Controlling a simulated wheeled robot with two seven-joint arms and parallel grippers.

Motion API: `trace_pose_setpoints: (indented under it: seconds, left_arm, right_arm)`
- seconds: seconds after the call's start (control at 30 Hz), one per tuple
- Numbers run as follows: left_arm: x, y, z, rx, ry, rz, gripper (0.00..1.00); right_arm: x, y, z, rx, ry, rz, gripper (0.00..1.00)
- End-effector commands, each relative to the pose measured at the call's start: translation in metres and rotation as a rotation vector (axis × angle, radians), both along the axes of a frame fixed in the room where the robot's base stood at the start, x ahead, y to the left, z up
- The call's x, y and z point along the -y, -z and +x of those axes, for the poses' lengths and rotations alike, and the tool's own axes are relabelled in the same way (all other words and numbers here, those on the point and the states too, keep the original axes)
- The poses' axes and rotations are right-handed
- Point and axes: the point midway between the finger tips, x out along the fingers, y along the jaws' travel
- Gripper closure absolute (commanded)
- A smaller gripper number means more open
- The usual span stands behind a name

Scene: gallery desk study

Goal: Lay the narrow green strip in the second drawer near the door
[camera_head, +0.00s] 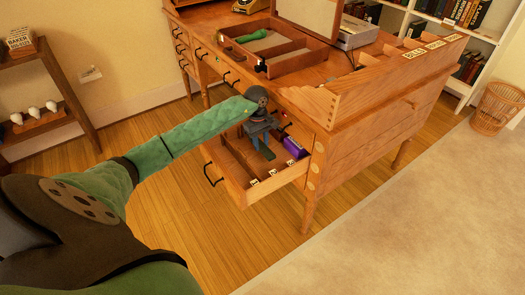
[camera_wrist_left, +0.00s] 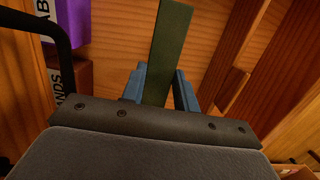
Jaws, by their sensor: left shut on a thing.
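The narrow green strip (camera_wrist_left: 171,45) is held between the blue fingers of my left gripper (camera_wrist_left: 160,88) in the left wrist view and sticks out beyond them. In the head view my left gripper (camera_head: 262,138) is over an open drawer (camera_head: 282,178) at the desk's near end, and the strip's end (camera_head: 268,154) shows below the fingers. I cannot tell whether the strip touches the drawer floor. The drawer has wooden dividers and small white labels. My right gripper is in neither view.
A purple box (camera_head: 296,147) lies in the drawer; it also shows in the wrist view (camera_wrist_left: 66,27). The desk (camera_head: 365,125) rises right behind the drawer. A divided tray (camera_head: 298,64) with a green item stands on top. The floor left of the drawer is clear.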

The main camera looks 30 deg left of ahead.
Motion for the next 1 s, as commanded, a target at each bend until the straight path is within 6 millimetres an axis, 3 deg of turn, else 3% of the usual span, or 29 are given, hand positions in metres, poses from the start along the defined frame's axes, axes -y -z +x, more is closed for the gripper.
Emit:
trace_pose_setpoints:
  seconds: [0.47,0.87,0.9,1.0]
  left_arm:
    - [0.001,0.044,0.0,-0.001,0.0,-0.002,0.92]
    - [0.0,0.049,0.0,0.001,0.001,0.001,0.92]
    - [0.0,0.048,0.0,0.0,0.001,0.0,0.62]
    - [0.0,0.048,0.0,0.0,0.001,0.0,0.48]
  right_arm:
    - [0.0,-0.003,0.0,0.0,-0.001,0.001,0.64]
    - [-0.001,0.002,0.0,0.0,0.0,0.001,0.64]
    - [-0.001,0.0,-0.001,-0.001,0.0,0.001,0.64]
    - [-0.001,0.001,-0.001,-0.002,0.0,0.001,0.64]
